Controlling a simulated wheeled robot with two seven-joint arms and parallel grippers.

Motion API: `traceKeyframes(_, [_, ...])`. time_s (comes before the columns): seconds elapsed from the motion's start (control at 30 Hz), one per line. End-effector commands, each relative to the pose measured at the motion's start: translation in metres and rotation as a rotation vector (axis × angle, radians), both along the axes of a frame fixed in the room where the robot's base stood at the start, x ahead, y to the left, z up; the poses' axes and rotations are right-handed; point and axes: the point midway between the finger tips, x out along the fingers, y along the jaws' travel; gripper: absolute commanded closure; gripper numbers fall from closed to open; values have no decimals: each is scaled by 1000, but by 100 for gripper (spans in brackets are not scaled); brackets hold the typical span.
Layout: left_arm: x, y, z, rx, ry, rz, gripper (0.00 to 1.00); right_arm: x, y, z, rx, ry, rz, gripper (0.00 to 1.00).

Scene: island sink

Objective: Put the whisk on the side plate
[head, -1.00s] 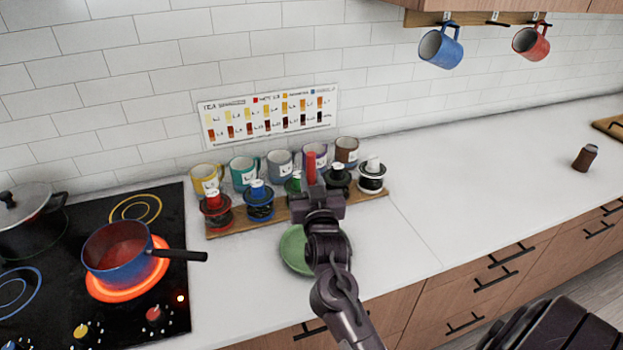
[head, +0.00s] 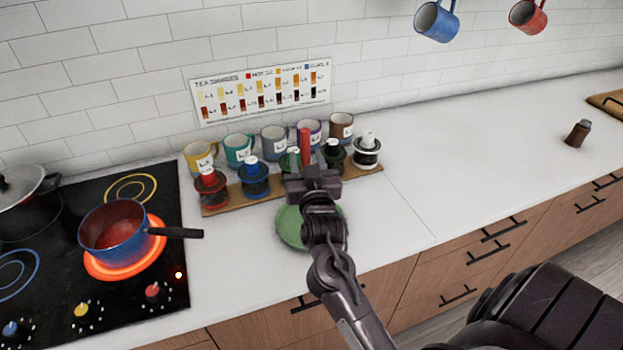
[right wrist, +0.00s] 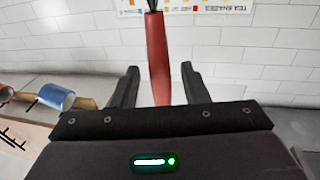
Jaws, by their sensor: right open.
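The whisk (right wrist: 158,50) has a red handle, with a bit of dark wire at the top edge of the right wrist view. In the head view its red handle (head: 305,142) stands up just beyond my right gripper (head: 308,172). My right gripper is open. The side plate (head: 289,230) is green and lies on the counter, partly hidden behind my right arm. My left gripper is not in view.
Mugs (head: 239,148) and lidded jars (head: 254,178) stand in rows on a wooden board (head: 218,209) close behind the gripper. At left, a blue pot (head: 114,225) sits on a glowing burner. The counter at right (head: 450,165) is mostly clear.

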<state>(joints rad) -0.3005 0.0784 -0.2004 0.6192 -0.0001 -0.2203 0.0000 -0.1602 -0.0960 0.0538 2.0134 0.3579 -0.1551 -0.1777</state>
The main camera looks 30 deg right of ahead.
Motion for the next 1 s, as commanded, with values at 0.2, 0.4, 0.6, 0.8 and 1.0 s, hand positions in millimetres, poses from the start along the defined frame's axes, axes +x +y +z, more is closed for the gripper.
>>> traceKeyframes(0.2, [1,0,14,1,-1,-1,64,-41,19,-2,2,5,1,59])
traceKeyframes(0.4, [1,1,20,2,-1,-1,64,-74,34,-4,2,4,-1,59])
traceKeyframes(0.6, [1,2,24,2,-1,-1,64,-93,43,-7,0,1,1,59])
traceKeyframes(0.8, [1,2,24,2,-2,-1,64,-97,45,-7,0,0,0,59])
traceKeyframes(1.0, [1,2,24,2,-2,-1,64,-97,45,-7,1,0,0,59])
